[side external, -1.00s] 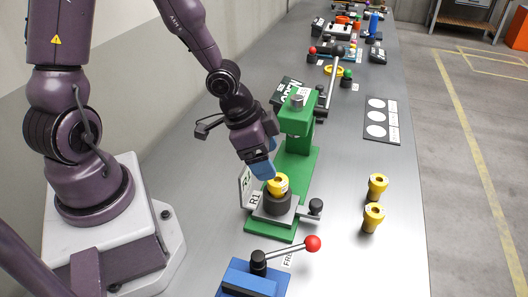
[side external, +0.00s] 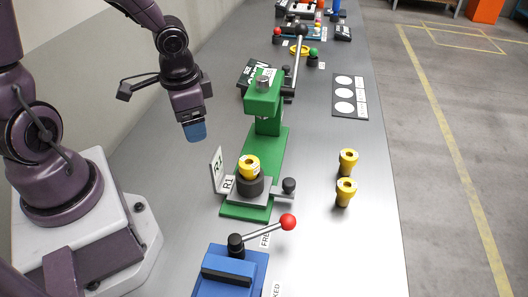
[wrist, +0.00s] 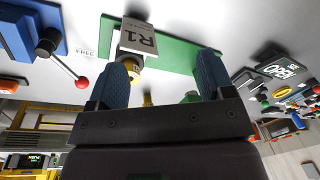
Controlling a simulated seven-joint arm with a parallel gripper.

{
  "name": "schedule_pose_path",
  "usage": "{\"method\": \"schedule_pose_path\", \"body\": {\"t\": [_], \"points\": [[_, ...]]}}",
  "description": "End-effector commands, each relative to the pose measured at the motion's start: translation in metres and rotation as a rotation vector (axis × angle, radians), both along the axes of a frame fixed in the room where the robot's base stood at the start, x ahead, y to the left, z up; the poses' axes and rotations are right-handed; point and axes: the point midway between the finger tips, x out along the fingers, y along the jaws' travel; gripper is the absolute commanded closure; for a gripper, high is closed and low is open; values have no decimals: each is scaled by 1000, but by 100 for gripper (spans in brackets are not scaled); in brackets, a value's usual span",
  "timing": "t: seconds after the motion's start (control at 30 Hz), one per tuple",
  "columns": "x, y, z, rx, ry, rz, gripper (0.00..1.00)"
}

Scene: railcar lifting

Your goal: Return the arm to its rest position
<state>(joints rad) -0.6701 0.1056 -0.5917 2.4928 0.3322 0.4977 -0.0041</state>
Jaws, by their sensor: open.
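My gripper (side external: 194,132) is up in the air to the left of the green press (side external: 268,150), pointing down. Its two blue fingers are apart with nothing between the tips; in the wrist view my gripper (wrist: 164,68) shows spread fingers. A yellow flanged part (side external: 249,165) sits in the dark round holder (side external: 250,184) on the press base, clear of my gripper. In the wrist view this yellow part (wrist: 136,62) is partly hidden behind a finger and the R1 sign.
An R1 sign (side external: 228,184) stands beside the press. Two yellow parts (side external: 346,178) stand on the bench at right. A blue fixture (side external: 230,272) with a red-knobbed lever is at the front. A card with white circles (side external: 348,95) lies behind. The bench left of the press is clear.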

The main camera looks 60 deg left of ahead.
Motion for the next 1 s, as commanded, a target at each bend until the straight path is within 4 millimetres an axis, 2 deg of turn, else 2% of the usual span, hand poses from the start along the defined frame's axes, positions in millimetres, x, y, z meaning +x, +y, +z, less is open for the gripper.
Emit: {"method": "schedule_pose_path", "body": {"t": [0.03,0.17,0.3,0.5,0.67,1.0], "points": [[-4,5,16,38,-8,43,25],[-17,8,57,75,-45,163,25],[-33,-5,104,25,-149,248,25],[-49,-26,154,-112,-329,246,25],[-53,-37,173,-160,-420,189,25],[-52,-40,174,-160,-423,167,25]]}}
